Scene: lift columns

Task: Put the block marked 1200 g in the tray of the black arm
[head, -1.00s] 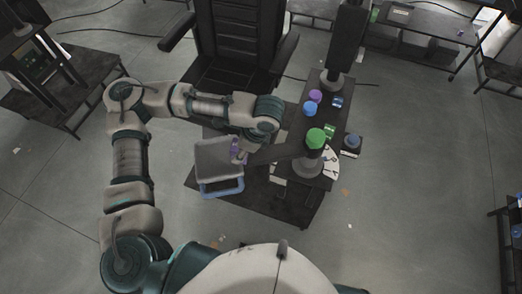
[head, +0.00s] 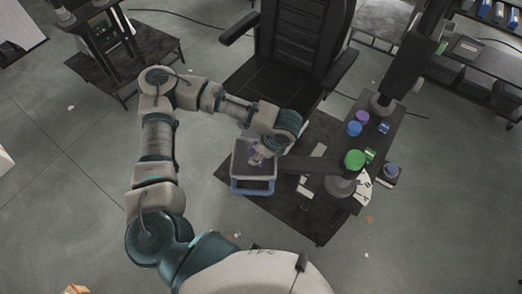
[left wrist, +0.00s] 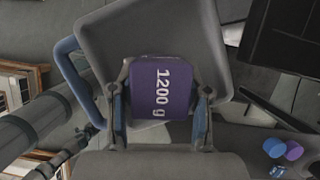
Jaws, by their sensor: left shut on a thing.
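The purple block marked 1200 g (left wrist: 162,88) is between the two fingers of my left gripper (left wrist: 160,108). The gripper is shut on it, and the label faces the wrist camera. In the head view the block (head: 257,157) shows over the grey tray (head: 242,170), which has a blue handle at its near side. The tray (left wrist: 105,40) lies behind the block in the left wrist view. I cannot tell whether the block touches the tray floor. The black arm (head: 308,165) runs from the tray to a post on the right. My right gripper is not in view.
A narrow dark bench (head: 385,130) at the right carries a green knob (head: 355,159), blue and purple knobs and small blocks. A black chair (head: 290,60) stands behind my left arm. A shelf is at the far right. The floor at left is open.

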